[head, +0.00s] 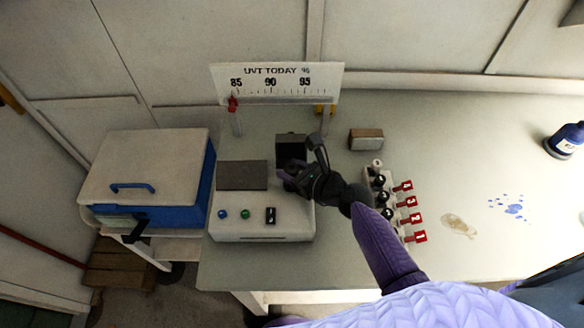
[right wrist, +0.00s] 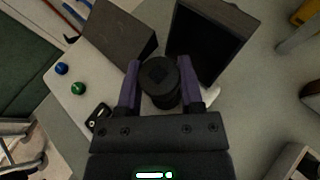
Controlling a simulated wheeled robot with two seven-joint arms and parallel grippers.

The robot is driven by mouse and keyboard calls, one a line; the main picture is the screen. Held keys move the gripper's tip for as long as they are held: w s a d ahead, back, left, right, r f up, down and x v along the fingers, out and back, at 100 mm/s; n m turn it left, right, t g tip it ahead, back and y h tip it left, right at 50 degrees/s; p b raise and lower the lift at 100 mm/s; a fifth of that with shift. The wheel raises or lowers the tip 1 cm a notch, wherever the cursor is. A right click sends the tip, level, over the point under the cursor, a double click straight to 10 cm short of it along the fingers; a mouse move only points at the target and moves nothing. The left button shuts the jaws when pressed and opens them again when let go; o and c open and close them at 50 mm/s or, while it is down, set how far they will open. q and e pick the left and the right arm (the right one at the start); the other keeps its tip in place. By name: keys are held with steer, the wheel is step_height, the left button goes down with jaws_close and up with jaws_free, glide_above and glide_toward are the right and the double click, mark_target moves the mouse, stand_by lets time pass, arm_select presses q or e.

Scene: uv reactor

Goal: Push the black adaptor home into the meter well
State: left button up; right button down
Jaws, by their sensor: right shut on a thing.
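The black adaptor (right wrist: 160,80) is a short dark cylinder between the purple fingertips of my right gripper (right wrist: 160,88), which is shut on it. In the head view my right gripper (head: 292,176) is over the right back part of the white meter (head: 262,228); the adaptor is hard to make out there. The black square lid-like part (head: 290,148) stands just behind the gripper, and it also shows in the right wrist view (right wrist: 208,42). The well's opening is hidden under the adaptor and fingers, so I cannot tell how deep the adaptor sits. My left gripper is out of view.
A dark sloped panel (head: 242,175) is on the meter, left of the gripper. A rack with several dark-capped vials and red tags (head: 410,202) stands to the right. A small brown-and-white block (head: 366,139) lies behind. A blue cooler (head: 150,170) is at left.

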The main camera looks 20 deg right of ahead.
steer(key=shift+f+b, duration=1.5)
steer(key=shift+f, duration=0.45)
steer(key=shift+c, duration=0.7)
jaws_free()
steer(key=p+v, duration=0.2)
steer(key=v, duration=0.8)
